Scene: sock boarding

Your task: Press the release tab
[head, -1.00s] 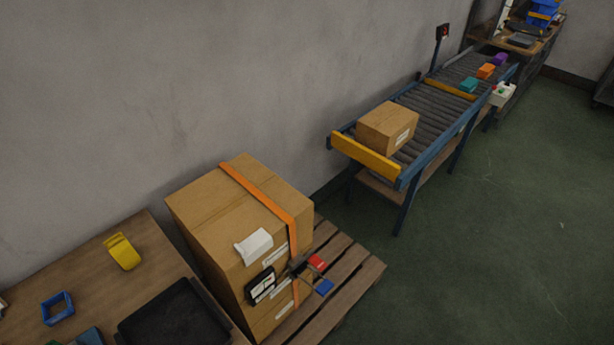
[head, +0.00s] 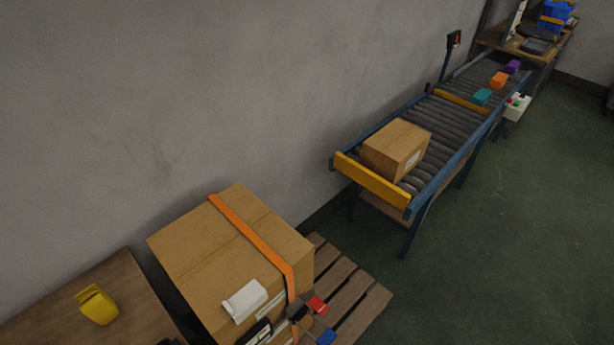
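An orange strap (head: 252,237) runs over the top of a large brown carton (head: 195,255) and down its front side. A buckle with dark metal parts (head: 299,313) sits on the strap at the carton's front edge, near the bottom of the view. A red tab (head: 317,304) and a blue piece (head: 326,337) stick out from it to the right. I cannot tell from their look which is the release tab. The lower part of the buckle area is cut off by the picture edge. Neither gripper is in view.
The carton stands on a wooden pallet (head: 352,300). A white packet (head: 244,300) lies on it. A table (head: 130,290) with a yellow object (head: 97,304) is at left. A roller conveyor (head: 440,135) carries a smaller box (head: 397,150). Green floor (head: 500,260) is clear at right.

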